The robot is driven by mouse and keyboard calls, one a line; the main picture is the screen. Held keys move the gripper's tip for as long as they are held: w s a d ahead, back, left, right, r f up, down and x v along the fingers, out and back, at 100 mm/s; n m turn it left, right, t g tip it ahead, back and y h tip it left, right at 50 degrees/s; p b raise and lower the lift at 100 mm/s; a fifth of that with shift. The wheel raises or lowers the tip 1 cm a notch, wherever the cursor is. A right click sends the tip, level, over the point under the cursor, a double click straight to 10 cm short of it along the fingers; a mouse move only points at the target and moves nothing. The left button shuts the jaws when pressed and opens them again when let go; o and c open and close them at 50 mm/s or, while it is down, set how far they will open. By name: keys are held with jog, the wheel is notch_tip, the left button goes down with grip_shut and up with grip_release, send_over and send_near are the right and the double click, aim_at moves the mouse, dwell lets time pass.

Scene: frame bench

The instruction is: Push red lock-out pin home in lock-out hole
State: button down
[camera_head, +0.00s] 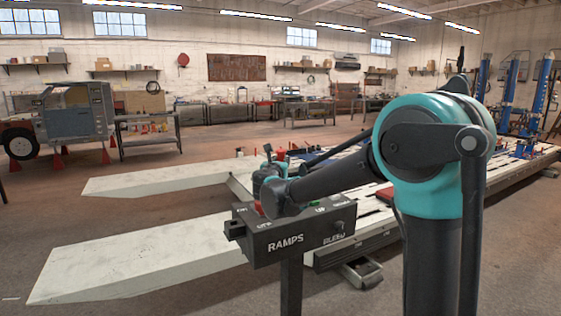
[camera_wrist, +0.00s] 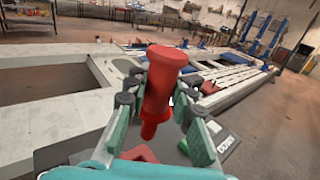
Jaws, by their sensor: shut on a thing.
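The red lock-out pin (camera_wrist: 160,85) stands large in the middle of the wrist view, with a wide round head at the top and a narrower lower end. My gripper (camera_wrist: 158,98) is shut on it, with one finger on each side of its shaft. The pin's lower end appears above the dark control box (camera_wrist: 232,158), which carries a DOWN label. I cannot make out the lock-out hole in either view. There the control box (camera_head: 290,245) reads RAMPS and BLEED.
A long pale frame bench with ramps (camera_head: 140,255) lies behind the box. Another red part (camera_wrist: 140,154) shows low in the wrist view, below the pin. Blue posts (camera_head: 510,85) stand at the back right, and a vehicle cab (camera_head: 70,115) at the left. Open floor lies in front.

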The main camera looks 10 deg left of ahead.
jog(key=shift+f, duration=2.9)
jog(key=shift+f, duration=3.1)
jog(key=c, duration=1.2)
grip_release()
jog(key=s+a, duration=0.1)
jog(key=s, duration=1.1)
